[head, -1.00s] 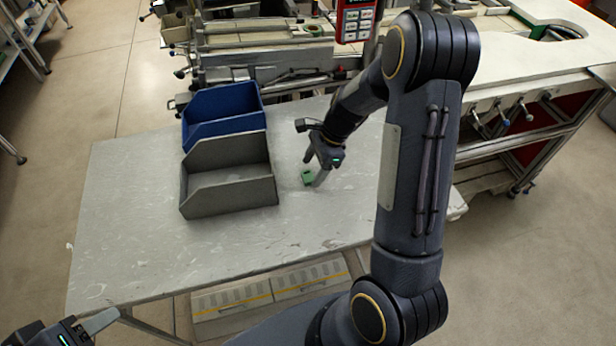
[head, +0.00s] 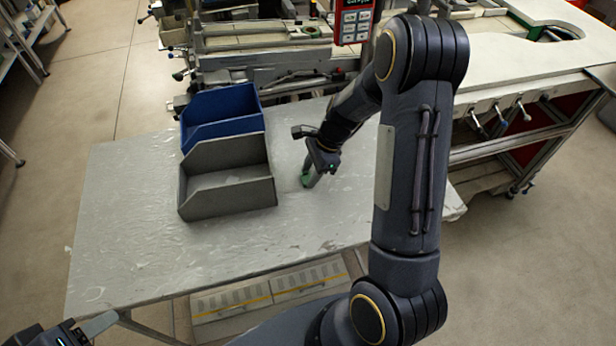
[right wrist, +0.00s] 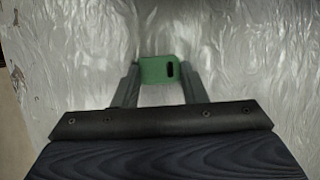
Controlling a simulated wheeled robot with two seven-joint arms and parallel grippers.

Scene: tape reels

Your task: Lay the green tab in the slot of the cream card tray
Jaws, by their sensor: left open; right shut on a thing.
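The green tab (right wrist: 155,70) is between the two fingers of my right gripper (right wrist: 158,75) in the right wrist view, with a small dark slot near its right end. My left gripper (head: 92,330) is open and empty at the bottom left corner, partly cut off by the frame. I cannot make out a cream card tray in either view.
A grey open bin (head: 226,196) and a blue open bin (head: 222,130) stand on the table (head: 130,240), left of my right gripper. The table's front and left parts are clear. A cluttered workbench (head: 265,60) stands behind the table.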

